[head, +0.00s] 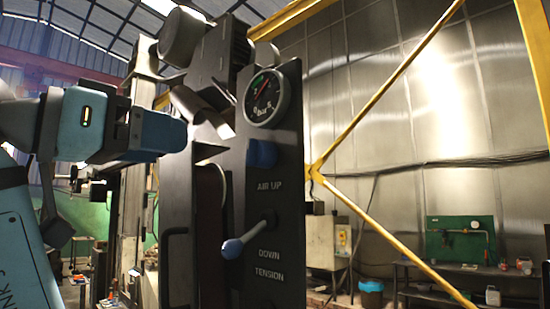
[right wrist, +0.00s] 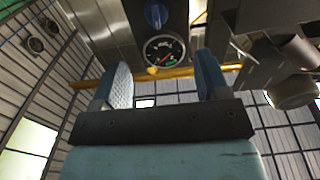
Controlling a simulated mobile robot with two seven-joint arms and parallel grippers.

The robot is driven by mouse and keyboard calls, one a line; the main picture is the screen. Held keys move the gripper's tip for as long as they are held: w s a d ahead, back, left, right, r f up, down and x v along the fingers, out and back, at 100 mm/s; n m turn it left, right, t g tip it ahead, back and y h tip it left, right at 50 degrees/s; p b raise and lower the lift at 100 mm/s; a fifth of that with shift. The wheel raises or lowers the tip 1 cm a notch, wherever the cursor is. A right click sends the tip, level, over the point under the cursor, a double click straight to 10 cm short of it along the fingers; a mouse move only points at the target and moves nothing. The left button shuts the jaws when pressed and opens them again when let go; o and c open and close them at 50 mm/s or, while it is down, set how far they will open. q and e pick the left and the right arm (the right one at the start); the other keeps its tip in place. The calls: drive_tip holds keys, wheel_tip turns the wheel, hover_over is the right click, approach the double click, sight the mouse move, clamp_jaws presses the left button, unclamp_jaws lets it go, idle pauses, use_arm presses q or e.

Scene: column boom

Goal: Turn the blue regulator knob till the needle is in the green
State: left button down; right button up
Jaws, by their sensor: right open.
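The blue regulator knob (head: 262,153) sits on a dark upright panel (head: 287,165), just below a round gauge (head: 263,97). The gauge's red needle points up and to the right; a small green mark lies left of it. The knob (right wrist: 156,15) and gauge (right wrist: 163,50) also show, upside down, in the right wrist view. My right gripper (right wrist: 160,78) is open and empty, with its two blue fingers apart. In the head view it (head: 172,136) is seen side-on, left of the panel, at about knob height and apart from the knob. My left gripper is not in view.
A lever with a blue ball end (head: 232,248) sticks out from the panel below the knob, between the AIR UP and DOWN TENSION labels. A dark handle (head: 166,270) stands left of the panel. Yellow braces (head: 370,222) and a workbench (head: 430,268) are behind on the right.

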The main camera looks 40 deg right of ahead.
sight(248, 154)
drive_tip(key=d+p, duration=0.1)
drive_tip(key=d, duration=0.3)
drive_tip(key=d+p, duration=0.1)
drive_tip(key=d, duration=0.3)
drive_tip(key=d+p, duration=0.1)
drive_tip(key=d, duration=0.4)
drive_tip(key=shift+w+r+p, duration=0.25)
drive_tip(key=shift+p, duration=0.15)
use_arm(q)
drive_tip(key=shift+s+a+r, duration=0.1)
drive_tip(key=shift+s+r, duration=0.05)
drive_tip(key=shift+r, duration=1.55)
use_arm(e)
drive_tip(key=shift+d+f, duration=0.1)
drive_tip(key=shift+d, duration=0.5)
drive_tip(key=c, duration=0.9)
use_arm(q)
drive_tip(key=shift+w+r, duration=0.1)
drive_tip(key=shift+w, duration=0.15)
